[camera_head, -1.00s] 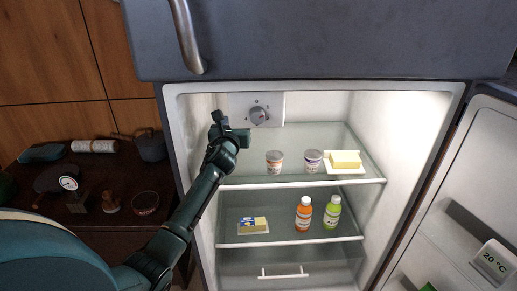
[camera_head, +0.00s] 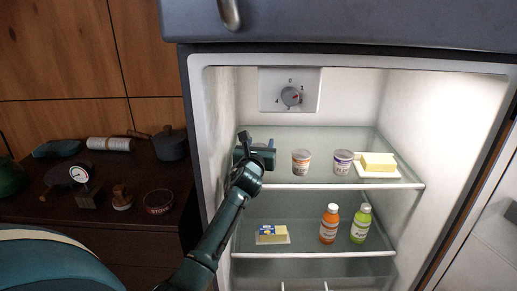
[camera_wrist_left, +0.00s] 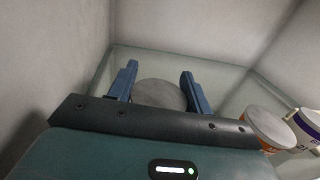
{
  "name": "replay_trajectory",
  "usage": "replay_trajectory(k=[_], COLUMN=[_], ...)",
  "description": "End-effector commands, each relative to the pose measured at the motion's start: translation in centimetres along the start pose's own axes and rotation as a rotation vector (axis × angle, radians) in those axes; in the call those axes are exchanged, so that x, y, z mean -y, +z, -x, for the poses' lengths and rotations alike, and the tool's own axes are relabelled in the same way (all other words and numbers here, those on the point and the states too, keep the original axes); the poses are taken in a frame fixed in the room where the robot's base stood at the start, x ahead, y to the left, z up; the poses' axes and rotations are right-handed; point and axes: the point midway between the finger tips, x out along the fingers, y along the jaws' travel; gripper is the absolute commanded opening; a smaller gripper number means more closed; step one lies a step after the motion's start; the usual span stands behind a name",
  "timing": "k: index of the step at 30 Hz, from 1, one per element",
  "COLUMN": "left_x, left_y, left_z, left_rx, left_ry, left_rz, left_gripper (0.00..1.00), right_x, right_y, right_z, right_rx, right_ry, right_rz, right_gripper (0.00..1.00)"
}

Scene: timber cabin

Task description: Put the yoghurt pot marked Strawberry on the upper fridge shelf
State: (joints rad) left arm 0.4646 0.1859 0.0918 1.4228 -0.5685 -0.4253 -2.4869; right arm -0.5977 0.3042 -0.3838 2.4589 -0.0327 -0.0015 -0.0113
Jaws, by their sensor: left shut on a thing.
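My left gripper (camera_head: 257,152) is inside the fridge, low over the left part of the upper shelf (camera_head: 330,140). In the left wrist view its two blue fingers (camera_wrist_left: 160,88) are shut on a round pot with a grey lid (camera_wrist_left: 160,95). The hand hides most of this pot in the head view, and no label on it can be read. To its right stand a pot with an orange-red label (camera_head: 301,162) and a purple-marked pot (camera_head: 343,162). Whether the held pot touches the shelf I cannot tell. My right gripper is out of view.
Butter on a white dish (camera_head: 378,163) stands at the right of the upper shelf. The lower shelf holds a butter packet (camera_head: 271,234), an orange bottle (camera_head: 329,224) and a green bottle (camera_head: 361,223). The fridge's left wall (camera_head: 220,130) is close to my gripper.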

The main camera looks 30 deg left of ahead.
Motion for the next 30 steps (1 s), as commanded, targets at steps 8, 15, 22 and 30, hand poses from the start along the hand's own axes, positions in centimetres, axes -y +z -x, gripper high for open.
replay_trajectory(k=[8, 15, 22, 30], left_x=[0.0, 0.0, 0.0, 0.0], left_y=[-0.3, -0.2, -0.2, 0.3], left_z=[0.0, 0.0, 0.0, 2.4], left_rx=[0.000, 0.000, 0.000, -0.002], left_ry=[0.000, 0.000, 0.000, -0.001], left_rz=[0.001, 0.001, 0.001, -0.003], left_gripper=[0.50, 0.70, 0.71, 0.71], right_x=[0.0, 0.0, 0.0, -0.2], right_y=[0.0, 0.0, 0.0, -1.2], right_z=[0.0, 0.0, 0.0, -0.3], right_rx=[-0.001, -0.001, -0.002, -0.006], right_ry=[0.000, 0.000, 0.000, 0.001], right_rz=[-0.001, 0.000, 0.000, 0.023], right_gripper=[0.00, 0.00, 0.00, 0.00])
